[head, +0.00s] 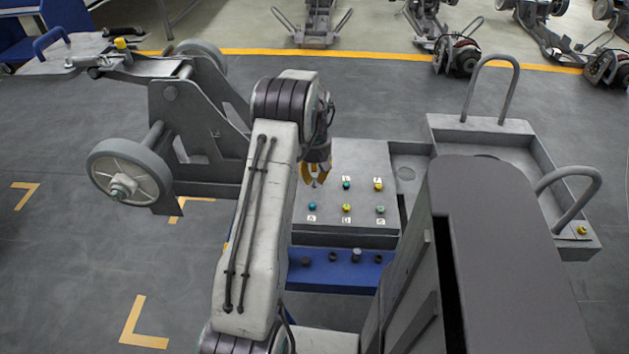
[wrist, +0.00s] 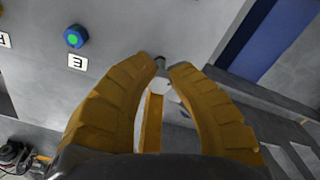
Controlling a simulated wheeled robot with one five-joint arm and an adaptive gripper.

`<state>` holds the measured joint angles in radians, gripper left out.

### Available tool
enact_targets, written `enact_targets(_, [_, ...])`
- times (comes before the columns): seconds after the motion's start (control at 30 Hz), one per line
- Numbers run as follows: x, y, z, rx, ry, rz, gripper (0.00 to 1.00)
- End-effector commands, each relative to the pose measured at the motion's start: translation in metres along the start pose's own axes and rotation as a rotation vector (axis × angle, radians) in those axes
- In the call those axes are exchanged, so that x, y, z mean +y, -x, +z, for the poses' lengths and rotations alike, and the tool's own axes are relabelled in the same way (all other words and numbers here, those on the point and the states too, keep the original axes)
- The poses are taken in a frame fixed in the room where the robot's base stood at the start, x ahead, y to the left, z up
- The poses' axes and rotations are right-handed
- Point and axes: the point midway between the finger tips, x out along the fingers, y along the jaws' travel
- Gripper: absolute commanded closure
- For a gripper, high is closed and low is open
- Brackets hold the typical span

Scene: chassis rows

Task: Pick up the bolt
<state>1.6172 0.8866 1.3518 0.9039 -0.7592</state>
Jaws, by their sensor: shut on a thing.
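My gripper (head: 315,182) is over the upper left of a grey panel (head: 362,155) in the head view. In the wrist view its yellow fingers come together at the tips (wrist: 165,72), shut on a small greyish bolt (wrist: 160,62). Most of this bolt is hidden by the fingertips, and I cannot tell whether it is clear of the panel. A blue bolt with a green centre (wrist: 74,37) stands apart to the left, beside a label E. In the head view several teal, yellow and green bolts stand on the panel, among them a yellow one (head: 347,208).
A grey tray with loop handles (head: 510,135) is at right. A wheeled chassis (head: 190,125) stands at left. Open floor lies beyond the panel.

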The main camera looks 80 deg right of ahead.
Motion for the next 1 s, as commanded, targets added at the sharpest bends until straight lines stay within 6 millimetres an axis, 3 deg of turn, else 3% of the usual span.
enact_targets(0.1, [0.002, 0.02, 0.001, 0.003, -0.002, 0.003, 1.0])
enact_targets(0.5, [0.05, 0.06, 0.056, 0.002, -0.004, 0.003, 1.0])
enact_targets(0.7, [0.066, 0.075, 0.075, 0.001, -0.002, 0.001, 1.0])
enact_targets(0.87, [0.07, 0.083, 0.079, 0.001, 0.009, 0.001, 1.0])
enact_targets(1.0, [0.059, 0.085, 0.065, 0.0, 0.055, 0.0, 1.0])
